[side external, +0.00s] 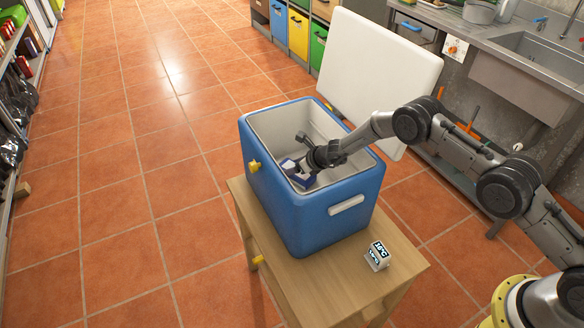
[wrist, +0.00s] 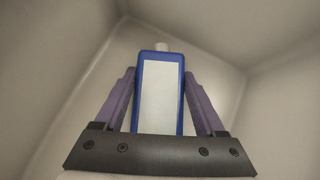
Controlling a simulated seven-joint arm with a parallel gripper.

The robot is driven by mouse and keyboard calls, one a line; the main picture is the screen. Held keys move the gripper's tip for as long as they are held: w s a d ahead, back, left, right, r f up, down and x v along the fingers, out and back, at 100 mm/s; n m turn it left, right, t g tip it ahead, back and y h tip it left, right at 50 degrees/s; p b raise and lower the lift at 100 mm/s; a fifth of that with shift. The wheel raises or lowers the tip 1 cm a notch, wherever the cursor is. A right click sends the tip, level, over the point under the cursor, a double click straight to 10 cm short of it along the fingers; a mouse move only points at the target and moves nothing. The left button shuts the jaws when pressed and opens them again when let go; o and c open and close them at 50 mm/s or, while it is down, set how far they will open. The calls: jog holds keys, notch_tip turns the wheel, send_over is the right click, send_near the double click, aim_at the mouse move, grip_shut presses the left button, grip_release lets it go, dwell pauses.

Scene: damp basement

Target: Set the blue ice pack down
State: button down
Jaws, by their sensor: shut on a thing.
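The blue ice pack (wrist: 160,92) has a white label on its face and a pale cap at its far end. My gripper (wrist: 159,85) is shut on it, with one purple-grey finger against each side. In the side external view, my gripper (side external: 301,172) reaches down inside the open blue cooler box (side external: 335,217). There the ice pack (side external: 288,164) shows only in small part between the fingers. In the wrist view the cooler's pale inner walls (wrist: 60,75) surround the pack. I cannot tell whether the pack touches the cooler's floor.
The cooler stands on a wooden table (side external: 330,290), with a small display cube (side external: 378,256) at its front right. The cooler's white lid (side external: 378,75) stands upright behind it. Shelves line the left, and a sink counter (side external: 520,75) the right.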

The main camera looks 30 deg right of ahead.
jog(key=shift+w, duration=0.1)
grip_release()
jog(key=shift+f, duration=0.2)
jog(key=shift+r, duration=0.1)
jog(key=shift+s+d+r, duration=0.1)
jog(key=shift+s+r, duration=0.2)
jog(key=shift+r, duration=0.1)
jog(key=v, duration=1.1)
jog(key=shift+s, duration=0.1)
